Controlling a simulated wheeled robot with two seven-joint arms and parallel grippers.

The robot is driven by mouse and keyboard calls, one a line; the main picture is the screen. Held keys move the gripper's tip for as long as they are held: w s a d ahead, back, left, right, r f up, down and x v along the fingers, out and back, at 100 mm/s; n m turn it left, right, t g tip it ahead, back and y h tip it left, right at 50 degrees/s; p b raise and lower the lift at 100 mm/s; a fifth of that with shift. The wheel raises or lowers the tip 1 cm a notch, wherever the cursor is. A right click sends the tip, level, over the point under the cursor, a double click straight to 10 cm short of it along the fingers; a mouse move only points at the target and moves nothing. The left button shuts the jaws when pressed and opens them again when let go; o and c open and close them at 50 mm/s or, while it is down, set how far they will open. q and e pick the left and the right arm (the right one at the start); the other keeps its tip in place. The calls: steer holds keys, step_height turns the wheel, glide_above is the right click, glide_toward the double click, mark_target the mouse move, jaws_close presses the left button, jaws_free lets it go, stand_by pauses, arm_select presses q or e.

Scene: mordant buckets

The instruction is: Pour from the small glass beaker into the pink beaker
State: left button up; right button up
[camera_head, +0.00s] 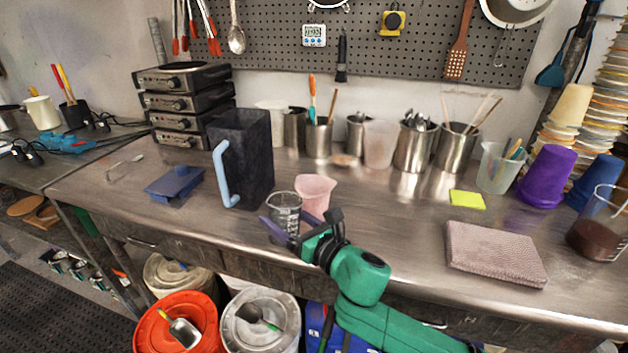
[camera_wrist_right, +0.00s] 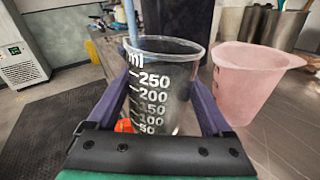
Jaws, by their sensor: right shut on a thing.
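The small glass beaker (camera_head: 286,208) is clear with white graduation marks and stands upright near the front edge of the steel table. My right gripper (camera_head: 283,232) is shut on it; in the right wrist view its purple fingers flank the glass beaker (camera_wrist_right: 163,85) on both sides. I cannot tell whether the beaker touches the table. No liquid can be made out in it. The pink beaker (camera_head: 316,192) stands just behind and to the right of it, apart from it; the pink beaker (camera_wrist_right: 252,85) is also at the right of the wrist view. My left gripper is not in view.
A tall dark pitcher (camera_head: 250,160) with a light blue handle stands close behind left. A blue lidded dish (camera_head: 174,183) is farther left. A folded cloth (camera_head: 494,252) and yellow notes (camera_head: 467,200) lie right. Steel canisters (camera_head: 416,148) line the back.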

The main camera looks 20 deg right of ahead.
mark_target(294, 195)
steer(key=shift+w+d+r+m+g+p, duration=0.3)
steer(key=shift+w+d+r+m+p, duration=0.25)
steer(key=shift+m+p, duration=0.45)
steer(key=shift+m, duration=0.7)
steer(key=r+p, duration=0.1)
steer(key=p, duration=0.1)
steer(key=r+p, duration=0.4)
steer(key=shift+w+d, duration=0.3)
steer(key=shift+d, duration=0.05)
steer(key=shift+w+r, duration=0.1)
steer(key=shift+w, duration=0.05)
steer(key=shift+g, duration=0.3)
steer(key=shift+d+r+p, duration=0.15)
steer(key=shift+p, duration=0.25)
steer(key=shift+w+d+r+m+p, duration=0.15)
steer(key=shift+w+d+m+p, duration=0.1)
steer(key=shift+m+p, duration=0.3)
steer(key=shift+w+d+r+m+g+p, duration=0.1)
steer(key=shift+r+m+g+p, duration=0.3)
steer(key=shift+m+p, duration=0.55)
